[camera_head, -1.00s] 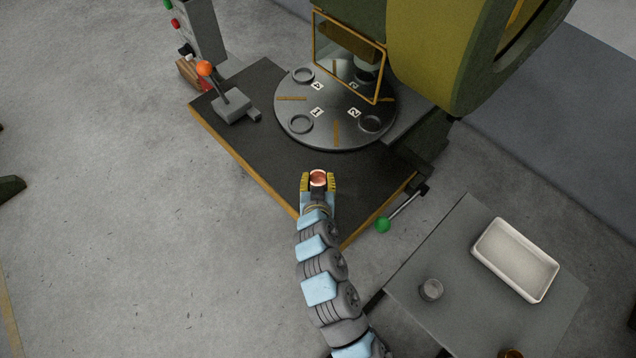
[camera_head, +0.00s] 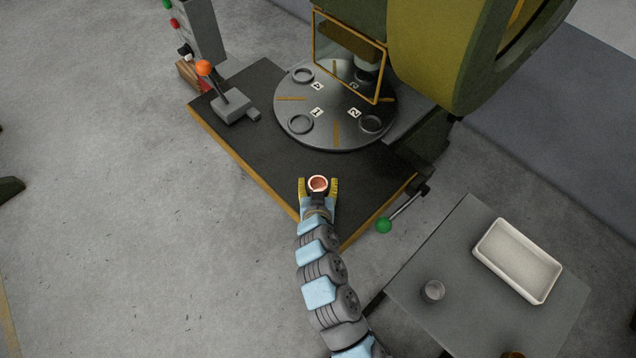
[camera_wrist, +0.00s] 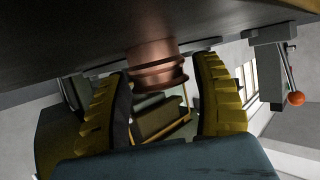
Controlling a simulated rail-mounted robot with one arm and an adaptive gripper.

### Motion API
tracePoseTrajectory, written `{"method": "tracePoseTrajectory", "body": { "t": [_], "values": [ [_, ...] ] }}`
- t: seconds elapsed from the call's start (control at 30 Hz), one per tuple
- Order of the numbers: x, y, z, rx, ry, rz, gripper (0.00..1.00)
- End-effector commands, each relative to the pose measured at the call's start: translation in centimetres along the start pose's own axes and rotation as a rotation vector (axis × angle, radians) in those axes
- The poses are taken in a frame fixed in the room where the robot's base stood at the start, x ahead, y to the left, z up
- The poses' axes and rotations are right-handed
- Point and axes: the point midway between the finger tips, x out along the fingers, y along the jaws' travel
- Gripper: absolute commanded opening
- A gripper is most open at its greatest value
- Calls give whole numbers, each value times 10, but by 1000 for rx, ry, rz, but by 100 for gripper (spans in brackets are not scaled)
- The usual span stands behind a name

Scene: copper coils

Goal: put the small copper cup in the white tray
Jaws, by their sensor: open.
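A small copper cup (camera_head: 317,184) stands on the dark table of the press, near its front corner. My gripper (camera_head: 318,186) is open, with one yellow finger on each side of the cup. In the wrist view the copper cup (camera_wrist: 156,66) shows between the tips of my open gripper (camera_wrist: 165,92), with a gap on either side of it. The white tray (camera_head: 517,260) lies on the grey side table at the right and looks empty.
A grey cup-like piece (camera_head: 433,290) stands on the side table (camera_head: 405,290) left of the tray. A green-knobbed lever (camera_head: 384,225) juts out between the two tables. A round dial plate (camera_head: 335,105) and an orange-knobbed lever (camera_head: 205,69) are farther back.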

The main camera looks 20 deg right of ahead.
Motion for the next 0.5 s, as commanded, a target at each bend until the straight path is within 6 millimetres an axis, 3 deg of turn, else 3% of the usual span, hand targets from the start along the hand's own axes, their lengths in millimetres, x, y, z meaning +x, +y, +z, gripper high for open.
{"method": "tracePoseTrajectory", "body": {
  "t": [0.17, 0.5],
  "values": [
    [-15, 0, -2, 0, 2, -2, 65],
    [-64, 1, 0, 1, -3, 1, 65]
  ]
}}
